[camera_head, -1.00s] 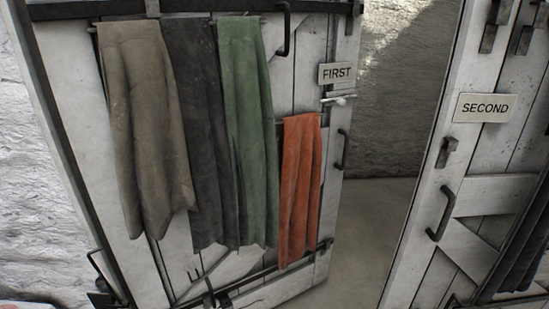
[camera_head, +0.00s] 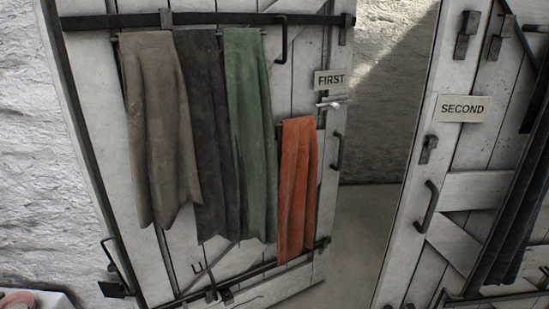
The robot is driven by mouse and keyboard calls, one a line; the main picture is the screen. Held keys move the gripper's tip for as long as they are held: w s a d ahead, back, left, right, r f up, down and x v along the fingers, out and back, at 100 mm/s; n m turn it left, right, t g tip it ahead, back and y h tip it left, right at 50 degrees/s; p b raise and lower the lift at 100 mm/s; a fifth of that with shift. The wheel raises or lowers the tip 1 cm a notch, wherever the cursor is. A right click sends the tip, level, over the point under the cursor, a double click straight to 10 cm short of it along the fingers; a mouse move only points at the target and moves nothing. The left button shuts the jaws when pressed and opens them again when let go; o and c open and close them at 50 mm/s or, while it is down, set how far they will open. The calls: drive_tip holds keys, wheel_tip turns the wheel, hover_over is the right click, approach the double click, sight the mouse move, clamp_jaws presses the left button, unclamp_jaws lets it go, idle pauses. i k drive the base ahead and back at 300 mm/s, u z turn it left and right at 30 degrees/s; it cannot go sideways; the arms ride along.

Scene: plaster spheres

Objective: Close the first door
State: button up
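The first door (camera_head: 298,95) is a white plank door with black iron straps. Its sign reads FIRST (camera_head: 330,79). It stands ajar, with a gap between its right edge and the frame of the second door. A small light metal lever (camera_head: 328,105) sits below the sign, and a black pull handle (camera_head: 337,151) is lower on the right edge. Another black handle (camera_head: 281,39) is near the top. Brown, dark grey, green and orange cloths (camera_head: 297,190) hang on the door. My gripper is not in view.
The second door (camera_head: 480,190), marked SECOND (camera_head: 462,108), stands at the right with its own black handle (camera_head: 427,206). A stone wall (camera_head: 380,110) and bare floor (camera_head: 362,225) show through the gap. A pinkish object (camera_head: 18,299) lies on a light surface at the lower left.

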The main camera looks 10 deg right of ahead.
sight(217, 156)
drive_tip(key=z, duration=0.8)
drive_tip(key=k, duration=0.25)
drive_tip(key=u, duration=2.25)
drive_tip(key=i, duration=0.85)
drive_tip(key=z, duration=0.35)
